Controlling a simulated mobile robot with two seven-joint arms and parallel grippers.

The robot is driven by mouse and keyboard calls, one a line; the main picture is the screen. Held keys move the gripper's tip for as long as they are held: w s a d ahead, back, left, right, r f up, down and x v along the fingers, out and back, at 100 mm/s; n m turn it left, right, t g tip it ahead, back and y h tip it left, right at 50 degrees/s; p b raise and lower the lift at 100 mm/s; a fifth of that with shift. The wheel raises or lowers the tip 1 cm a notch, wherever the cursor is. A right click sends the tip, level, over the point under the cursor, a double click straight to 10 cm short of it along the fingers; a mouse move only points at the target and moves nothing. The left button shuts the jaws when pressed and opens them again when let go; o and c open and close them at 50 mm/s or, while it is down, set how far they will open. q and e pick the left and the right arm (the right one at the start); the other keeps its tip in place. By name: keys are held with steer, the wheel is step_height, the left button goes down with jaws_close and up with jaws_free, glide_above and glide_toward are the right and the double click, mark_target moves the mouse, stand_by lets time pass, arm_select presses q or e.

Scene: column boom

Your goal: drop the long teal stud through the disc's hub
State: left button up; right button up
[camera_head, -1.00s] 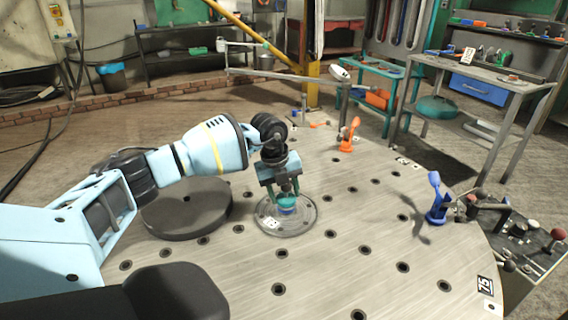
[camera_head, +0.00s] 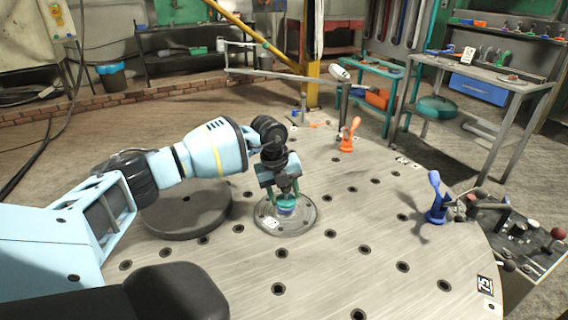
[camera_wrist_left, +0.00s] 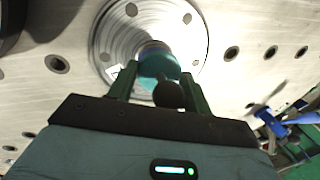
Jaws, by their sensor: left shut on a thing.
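A grey metal disc (camera_head: 304,222) lies flat on the round steel table. My left gripper (camera_head: 286,200) points down over the disc's middle. It is shut on the teal stud (camera_head: 286,208), which shows as a teal band at the hub. In the left wrist view the disc (camera_wrist_left: 188,30) has several holes around its rim. There the stud (camera_wrist_left: 158,66) sits between the gripper's two fingers (camera_wrist_left: 158,84), in line with the hub. How far the stud's lower end is into the hub is hidden. My right gripper is not in view.
An orange clamp (camera_head: 348,138) stands behind the disc and a blue clamp (camera_head: 437,205) to its right. A dark round plate (camera_head: 190,212) lies left of the disc.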

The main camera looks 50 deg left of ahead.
arm_select(q)
steer(key=shift+s+f, duration=0.1)
steer(key=shift+f, duration=0.15)
steer(key=shift+d+f, duration=0.1)
steer(key=shift+f, duration=0.1)
stand_by(0.3)
steer(key=o, duration=0.7)
steer(key=shift+r, duration=0.1)
